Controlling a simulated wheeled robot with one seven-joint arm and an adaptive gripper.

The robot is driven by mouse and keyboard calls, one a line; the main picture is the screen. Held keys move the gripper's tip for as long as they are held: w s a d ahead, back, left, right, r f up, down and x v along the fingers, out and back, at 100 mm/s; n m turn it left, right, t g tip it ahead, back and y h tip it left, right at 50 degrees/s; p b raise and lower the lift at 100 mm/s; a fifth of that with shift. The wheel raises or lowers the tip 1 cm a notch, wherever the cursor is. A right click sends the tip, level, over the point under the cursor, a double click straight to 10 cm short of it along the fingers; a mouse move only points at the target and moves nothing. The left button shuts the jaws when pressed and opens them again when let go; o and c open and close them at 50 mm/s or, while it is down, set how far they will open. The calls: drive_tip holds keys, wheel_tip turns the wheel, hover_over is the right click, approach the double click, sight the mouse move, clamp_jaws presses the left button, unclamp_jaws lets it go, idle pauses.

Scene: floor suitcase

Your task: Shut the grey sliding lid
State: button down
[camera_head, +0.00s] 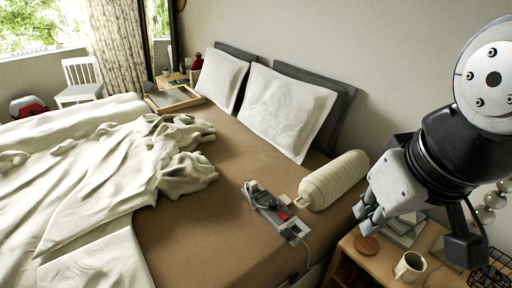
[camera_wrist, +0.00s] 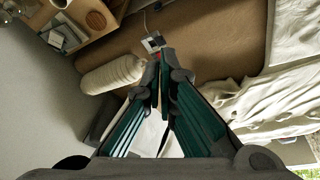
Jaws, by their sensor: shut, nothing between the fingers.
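A long, narrow grey object (camera_head: 262,196) with dark and red parts on it lies on the brown bed cover, with a pale cord at its near end. I cannot tell which part of it, if any, is the sliding lid. Its near end (camera_wrist: 153,43) shows in the wrist view beyond my fingertips; the fingers hide the rest. My gripper (camera_head: 364,216) is up at the right in the head view, to the right of the bolster and above the nightstand, apart from the grey object. In the wrist view its fingers (camera_wrist: 163,75) come together, shut and empty.
A cream bolster (camera_head: 334,180) lies between the grey object and my gripper. The wooden nightstand (camera_head: 345,262) below the gripper bears a mug (camera_head: 410,266), a round wooden piece (camera_head: 367,245) and books (camera_head: 404,232). A rumpled blanket (camera_head: 120,180) covers the bed's left. Brown cover around the object is clear.

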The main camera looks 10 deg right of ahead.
sight(288, 233)
drive_tip(key=w+a+f+n+g+h+b, duration=0.1)
drive_tip(key=w+a+f+n+b, duration=0.1)
drive_tip(key=w+f+n+b, duration=0.55)
drive_tip(key=w+a+f+n+g+b, duration=0.1)
drive_tip(key=w+a+f+n+b, duration=0.1)
drive_tip(key=w+f+n+b, duration=0.55)
drive_tip(key=w+a+f+n+b, duration=0.2)
drive_tip(key=w+f+n+b, duration=0.15)
drive_tip(key=f, duration=0.45)
drive_tip(key=w+a+f+n+h+b, duration=0.1)
drive_tip(key=w+a+f+n+b, duration=0.2)
drive_tip(key=f, duration=0.4)
drive_tip(key=w+a+f+n+b, duration=0.2)
drive_tip(key=w+f+b, duration=0.3)
drive_tip(key=f, duration=0.3)
drive_tip(key=shift+g, duration=0.3)
drive_tip(key=b+x, duration=0.5)
drive_tip(key=x, duration=0.4)
drive_tip(key=shift+d+f, duration=0.2)
drive_tip(key=w+d, duration=0.1)
drive_tip(key=d+b, duration=0.1)
drive_tip(key=shift+w+d, duration=0.35)
drive_tip(key=shift+w+d+b, duration=0.25)
drive_tip(key=shift+d+b, duration=0.1)
drive_tip(key=shift+d, duration=0.1)
